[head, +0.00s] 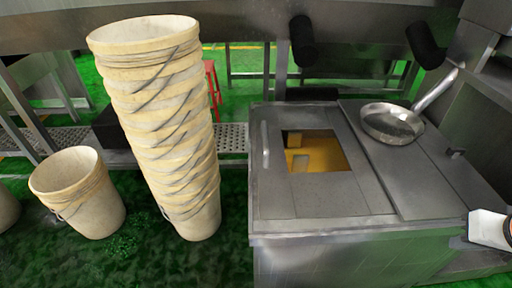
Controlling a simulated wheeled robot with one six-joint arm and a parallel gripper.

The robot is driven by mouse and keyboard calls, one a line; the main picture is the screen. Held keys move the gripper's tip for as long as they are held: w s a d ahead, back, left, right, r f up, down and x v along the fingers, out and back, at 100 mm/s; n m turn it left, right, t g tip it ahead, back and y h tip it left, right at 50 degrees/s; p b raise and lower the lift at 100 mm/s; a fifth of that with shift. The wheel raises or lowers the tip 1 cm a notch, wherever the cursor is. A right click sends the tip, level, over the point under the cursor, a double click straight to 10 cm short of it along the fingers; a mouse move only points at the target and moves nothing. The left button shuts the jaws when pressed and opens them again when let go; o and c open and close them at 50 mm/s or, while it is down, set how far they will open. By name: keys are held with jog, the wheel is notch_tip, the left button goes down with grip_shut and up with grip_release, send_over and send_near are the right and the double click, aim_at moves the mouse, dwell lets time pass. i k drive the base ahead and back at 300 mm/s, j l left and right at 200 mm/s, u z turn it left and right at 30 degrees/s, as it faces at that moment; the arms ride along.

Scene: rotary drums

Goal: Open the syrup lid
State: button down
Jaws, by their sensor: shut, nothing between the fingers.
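A grey metal vat (340,262) stands at the right of the head view. Its left top panel (325,195), which looks like the lid, lies flat and has a rectangular opening. Amber-yellow material (325,150) shows through the opening. An upright bar handle (265,145) is at the panel's left edge. No raised or tilted lid shows. A white part of my arm (488,229) enters at the right edge, near the vat's front right corner and apart from the handle. The fingers of my gripper do not show.
A metal pan (392,123) rests on the vat's right top panel (420,170). A tall leaning stack of cream buckets (165,125) stands left of the vat. A single bucket (80,195) stands farther left. Green floor (130,262) lies in front of the buckets.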

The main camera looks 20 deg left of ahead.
aim_at(359, 192)
jog(key=u, duration=0.7)
jog(key=j, duration=0.6)
jog(key=u, duration=0.05)
